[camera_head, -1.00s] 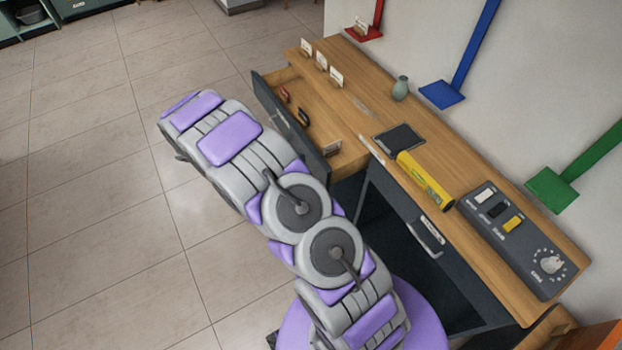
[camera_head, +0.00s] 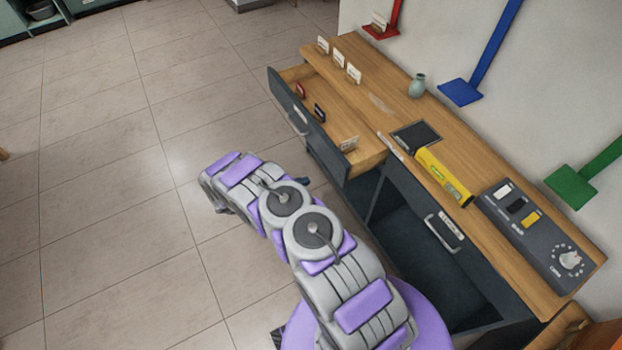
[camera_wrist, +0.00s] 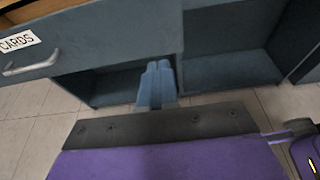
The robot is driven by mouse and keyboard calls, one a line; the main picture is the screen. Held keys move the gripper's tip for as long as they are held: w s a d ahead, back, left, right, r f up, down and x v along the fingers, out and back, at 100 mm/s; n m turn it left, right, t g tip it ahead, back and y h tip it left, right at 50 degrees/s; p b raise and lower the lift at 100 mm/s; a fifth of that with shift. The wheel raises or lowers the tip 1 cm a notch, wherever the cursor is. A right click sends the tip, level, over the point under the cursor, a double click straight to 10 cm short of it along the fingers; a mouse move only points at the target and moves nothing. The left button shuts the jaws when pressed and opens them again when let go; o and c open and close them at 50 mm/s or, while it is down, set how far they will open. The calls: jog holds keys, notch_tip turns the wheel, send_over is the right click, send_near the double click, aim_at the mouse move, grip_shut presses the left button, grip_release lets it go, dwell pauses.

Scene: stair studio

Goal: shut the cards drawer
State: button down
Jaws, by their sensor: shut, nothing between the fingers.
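The cards drawer (camera_head: 307,124) stands pulled out from the left part of the wooden desk in the head view, with a few small items inside. Its dark front and grey handle (camera_head: 297,122) face left. In the wrist view the drawer front (camera_wrist: 110,40) carries a "CARDS" label (camera_wrist: 18,41) at the left, above a metal handle (camera_wrist: 30,63). My gripper (camera_wrist: 160,68) is shut and empty, its blue fingers together near the drawer front's lower right end. I cannot tell whether they touch it.
The desk top (camera_head: 375,110) holds a vase (camera_head: 417,85), a yellow box (camera_head: 443,176) and a control panel (camera_head: 530,225). Open tiled floor (camera_head: 110,170) lies left.

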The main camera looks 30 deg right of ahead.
aim_at(338, 170)
jog(key=b+x, duration=0.1)
jog(key=x, duration=0.2)
jog(key=b+x, duration=0.1)
jog(key=x, duration=0.7)
jog(key=shift+d+r+b, duration=0.15)
jog(key=shift+r+b, duration=0.25)
jog(key=shift+d, duration=0.5)
jog(key=shift+r, duration=0.1)
